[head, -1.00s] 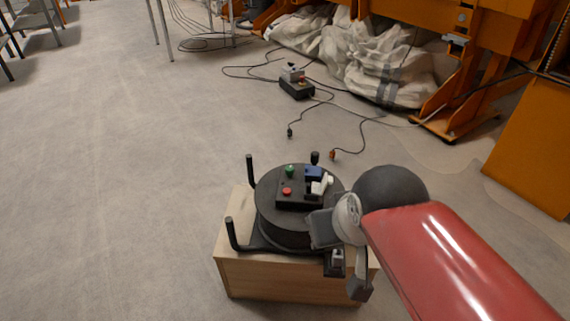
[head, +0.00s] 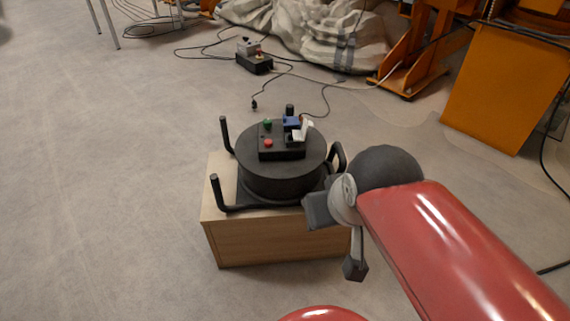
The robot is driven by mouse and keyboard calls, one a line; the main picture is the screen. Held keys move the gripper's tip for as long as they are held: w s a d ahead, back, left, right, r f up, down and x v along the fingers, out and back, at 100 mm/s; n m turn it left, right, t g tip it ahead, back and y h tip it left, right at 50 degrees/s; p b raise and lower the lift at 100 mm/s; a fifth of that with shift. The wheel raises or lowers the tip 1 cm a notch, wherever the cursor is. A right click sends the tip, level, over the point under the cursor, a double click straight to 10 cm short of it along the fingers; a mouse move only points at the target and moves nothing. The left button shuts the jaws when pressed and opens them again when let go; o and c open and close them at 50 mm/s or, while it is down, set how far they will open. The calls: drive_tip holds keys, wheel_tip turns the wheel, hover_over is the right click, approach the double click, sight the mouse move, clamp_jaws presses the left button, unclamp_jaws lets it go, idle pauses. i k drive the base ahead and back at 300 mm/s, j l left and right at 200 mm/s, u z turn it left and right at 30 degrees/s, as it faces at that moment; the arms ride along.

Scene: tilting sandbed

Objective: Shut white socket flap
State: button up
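The white socket flap (head: 304,129) stands raised on the right side of a small black control box (head: 281,149). A blue socket cover (head: 291,122) sits behind it, and a green and a red button are to its left. The box is on top of a round black drum (head: 272,184). My gripper (head: 336,240) is in front and to the right of the drum, lower in the picture than the flap and apart from it. Its two grey fingers look spread with nothing between them. My wrist hides part of the drum's right side.
The drum stands on a wooden box (head: 275,241), with black upright handles (head: 224,134) around it. A black box with cables (head: 254,62) lies on the floor behind. Orange machinery (head: 500,100) and pale sacks are at the back right. The floor at left is clear.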

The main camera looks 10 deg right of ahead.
sight(298, 135)
drive_tip(key=i+l+u, duration=0.15)
drive_tip(key=l+u, duration=0.35)
drive_tip(key=l, duration=0.35)
drive_tip(key=l+u, duration=0.5)
drive_tip(key=l, duration=0.3)
drive_tip(key=j+u, duration=0.45)
drive_tip(key=j, duration=0.35)
